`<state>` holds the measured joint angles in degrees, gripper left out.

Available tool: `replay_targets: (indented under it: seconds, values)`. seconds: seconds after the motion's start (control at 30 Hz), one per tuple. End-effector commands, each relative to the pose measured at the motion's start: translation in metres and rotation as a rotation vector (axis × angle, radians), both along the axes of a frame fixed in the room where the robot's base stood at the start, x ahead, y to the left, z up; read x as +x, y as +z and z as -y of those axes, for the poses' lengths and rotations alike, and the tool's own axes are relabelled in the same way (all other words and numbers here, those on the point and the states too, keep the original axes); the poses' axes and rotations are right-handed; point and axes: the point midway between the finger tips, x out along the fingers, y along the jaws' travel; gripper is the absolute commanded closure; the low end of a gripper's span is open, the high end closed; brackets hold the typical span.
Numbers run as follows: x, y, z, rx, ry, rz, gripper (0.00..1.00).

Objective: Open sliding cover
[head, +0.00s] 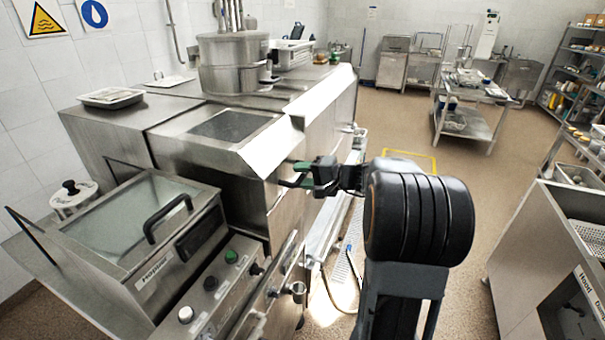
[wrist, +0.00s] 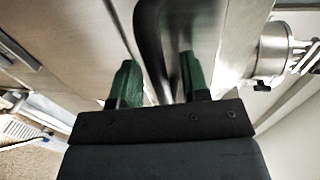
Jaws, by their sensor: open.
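A steel appliance at the lower left of the head view has a flat glass cover (head: 135,220) in a steel frame. A black bow handle (head: 167,216) stands on the cover near its right side. The cover lies flat over the appliance. My gripper (head: 285,174) is open and empty, with its green-lined fingers pointing left, to the right of the handle in the picture. In the wrist view a dark curved bar (wrist: 150,45) shows between the fingertips (wrist: 155,65). I cannot tell whether it lies between the fingers or beyond them.
A steel counter (head: 170,110) with a large pot (head: 233,62) and a white tray (head: 111,97) runs behind the appliance. Knobs and a green button (head: 231,257) sit on its front panel. A steel cart (head: 470,118) stands farther back; the floor between is open.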

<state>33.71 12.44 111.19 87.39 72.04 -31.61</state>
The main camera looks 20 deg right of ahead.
Motion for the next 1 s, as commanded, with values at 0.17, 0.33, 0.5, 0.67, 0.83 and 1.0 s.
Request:
replay_targets:
  seconds: [0.17,0.33,0.5,0.67,0.83,1.0]
  values:
    - [0.0017,-0.0006,-0.0016,-0.001,0.000,-0.001,0.58]
    - [0.0016,-0.0006,-0.0014,0.000,0.000,0.000,0.59]
    - [0.0014,-0.0004,-0.0015,-0.001,0.000,0.001,0.76]
    - [0.0014,-0.0004,-0.0014,-0.001,0.000,0.001,0.91]
    - [0.0014,-0.0004,-0.0014,-0.001,0.000,0.000,1.00]
    - [0.0013,-0.0005,-0.0013,-0.001,0.000,-0.001,1.00]
